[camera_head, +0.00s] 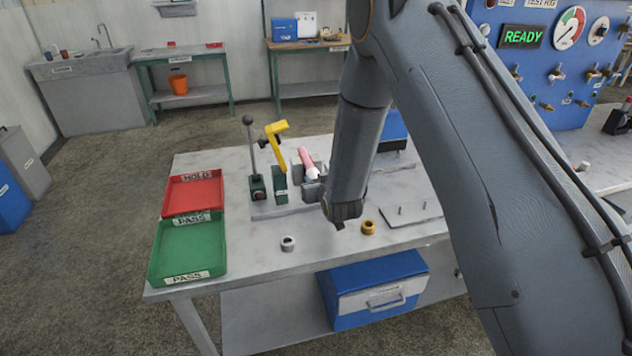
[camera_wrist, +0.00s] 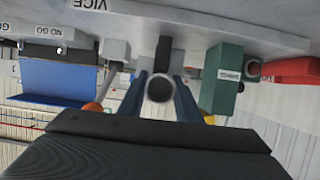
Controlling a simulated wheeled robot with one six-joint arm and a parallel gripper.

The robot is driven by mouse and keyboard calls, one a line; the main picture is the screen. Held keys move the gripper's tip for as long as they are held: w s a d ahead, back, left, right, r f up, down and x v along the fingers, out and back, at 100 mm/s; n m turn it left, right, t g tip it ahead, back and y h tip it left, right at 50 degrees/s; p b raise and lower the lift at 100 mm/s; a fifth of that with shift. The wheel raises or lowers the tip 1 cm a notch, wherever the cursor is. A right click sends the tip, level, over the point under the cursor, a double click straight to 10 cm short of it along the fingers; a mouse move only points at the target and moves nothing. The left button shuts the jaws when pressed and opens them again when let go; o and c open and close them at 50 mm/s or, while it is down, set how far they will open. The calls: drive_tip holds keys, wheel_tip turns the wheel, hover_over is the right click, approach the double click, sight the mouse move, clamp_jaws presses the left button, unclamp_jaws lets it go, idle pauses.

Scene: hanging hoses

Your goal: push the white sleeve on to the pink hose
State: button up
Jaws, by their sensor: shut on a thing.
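The pink hose (camera_head: 305,157) shows in the head view at the vice on the workbench, tilted, left of my arm. A white piece that looks like the white sleeve (camera_head: 311,172) is at its near, lower end. I cannot tell whether the hose is inside it. In the wrist view, my gripper (camera_wrist: 160,92) has its two dark blue fingers shut on a pale round piece, seen end-on with a dark opening; I take it for the sleeve. No pink shows there. In the head view my arm hides my fingers.
A red tray (camera_head: 165,202) and a green tray (camera_head: 153,255) stand at the bench's left. A silver ring (camera_head: 288,243) and a brass ring (camera_head: 368,227) lie near the front. A yellow-handled tool (camera_head: 274,130) and a black lever (camera_head: 250,140) rise left of the hose. The front strip is mostly clear.

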drive_tip(key=shift+w+a+r+b, duration=0.1)
drive_tip(key=shift+w+a+b, duration=0.15)
drive_tip(key=shift+w+b, duration=0.4)
idle(0.9)
drive_tip(key=o, duration=1.1)
drive_tip(key=shift+w, duration=0.2)
drive_tip(key=b+v, duration=0.1)
drive_tip(key=v, duration=0.6)
drive_tip(key=shift+s+d+b, duration=0.15)
drive_tip(key=shift+s+b, duration=0.25)
